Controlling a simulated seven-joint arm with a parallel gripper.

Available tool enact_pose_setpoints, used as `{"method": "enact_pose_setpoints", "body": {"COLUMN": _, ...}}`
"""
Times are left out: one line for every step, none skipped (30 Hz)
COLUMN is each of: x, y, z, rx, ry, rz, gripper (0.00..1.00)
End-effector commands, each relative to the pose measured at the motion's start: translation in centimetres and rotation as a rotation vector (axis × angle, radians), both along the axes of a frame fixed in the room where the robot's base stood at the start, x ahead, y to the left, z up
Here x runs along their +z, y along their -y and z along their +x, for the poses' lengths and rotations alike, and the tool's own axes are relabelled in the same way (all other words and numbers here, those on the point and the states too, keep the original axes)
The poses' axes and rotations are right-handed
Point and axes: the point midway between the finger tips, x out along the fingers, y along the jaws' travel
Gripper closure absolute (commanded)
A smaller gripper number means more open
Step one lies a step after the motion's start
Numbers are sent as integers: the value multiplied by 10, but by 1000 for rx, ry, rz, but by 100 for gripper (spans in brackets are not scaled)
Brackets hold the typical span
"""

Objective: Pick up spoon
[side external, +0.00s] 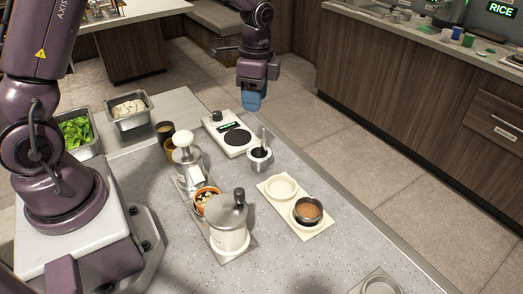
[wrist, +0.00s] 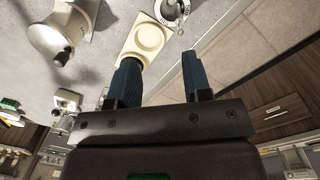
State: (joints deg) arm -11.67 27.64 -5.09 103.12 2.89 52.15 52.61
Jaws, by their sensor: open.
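The spoon (side external: 263,139) stands nearly upright in a small metal cup (side external: 260,160), with its handle sticking up and its bowl hidden inside. My gripper (side external: 252,104) is open and empty, pointing down, high above the counter and beyond the cup. Its two blue fingers show apart in the wrist view (wrist: 161,78). At the top of the wrist view is a round labelled cup (wrist: 168,12) with a thin, pale handle-like piece (wrist: 181,28) at its edge. It looks like the spoon, but I cannot be sure.
A white scale (side external: 222,127) stands left of the cup. A cream two-well tray (side external: 284,207) holds a cup of brown sauce (side external: 309,209) at right. A white lidded dispenser (side external: 229,228) and a white-knobbed press (side external: 186,160) stand nearer the arm. The counter's right edge is close.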

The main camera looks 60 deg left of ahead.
Motion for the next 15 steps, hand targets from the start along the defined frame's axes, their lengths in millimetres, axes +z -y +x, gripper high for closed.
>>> {"method": "enact_pose_setpoints", "body": {"x": -6, "y": -1, "z": 11, "rx": -87, "ry": 3, "rz": -6, "gripper": 55}}
{"method": "enact_pose_setpoints", "body": {"x": -6, "y": -2, "z": 16, "rx": -138, "ry": 11, "rz": -7, "gripper": 55}}
{"method": "enact_pose_setpoints", "body": {"x": -4, "y": -2, "z": 22, "rx": -201, "ry": 24, "rz": -7, "gripper": 55}}
{"method": "enact_pose_setpoints", "body": {"x": 0, "y": -3, "z": 25, "rx": -244, "ry": 36, "rz": -5, "gripper": 55}}
{"method": "enact_pose_setpoints", "body": {"x": 3, "y": -3, "z": 28, "rx": -282, "ry": 45, "rz": -3, "gripper": 55}}
{"method": "enact_pose_setpoints", "body": {"x": 5, "y": -4, "z": 29, "rx": -325, "ry": 50, "rz": -1, "gripper": 55}}
{"method": "enact_pose_setpoints", "body": {"x": 5, "y": -4, "z": 30, "rx": -353, "ry": 51, "rz": -1, "gripper": 55}}
{"method": "enact_pose_setpoints", "body": {"x": 4, "y": -4, "z": 29, "rx": -377, "ry": 49, "rz": -2, "gripper": 55}}
{"method": "enact_pose_setpoints", "body": {"x": 4, "y": -3, "z": 29, "rx": -402, "ry": 48, "rz": -3, "gripper": 55}}
{"method": "enact_pose_setpoints", "body": {"x": 3, "y": -3, "z": 29, "rx": -416, "ry": 48, "rz": -3, "gripper": 55}}
{"method": "enact_pose_setpoints", "body": {"x": 1, "y": -3, "z": 29, "rx": -426, "ry": 47, "rz": -5, "gripper": 55}}
{"method": "enact_pose_setpoints", "body": {"x": -4, "y": -3, "z": 28, "rx": -432, "ry": 46, "rz": -5, "gripper": 55}}
{"method": "enact_pose_setpoints", "body": {"x": -8, "y": -3, "z": 28, "rx": -435, "ry": 44, "rz": -5, "gripper": 55}}
{"method": "enact_pose_setpoints", "body": {"x": -13, "y": -3, "z": 28, "rx": -435, "ry": 43, "rz": -6, "gripper": 55}}
{"method": "enact_pose_setpoints", "body": {"x": -21, "y": -3, "z": 27, "rx": -435, "ry": 41, "rz": -6, "gripper": 55}}
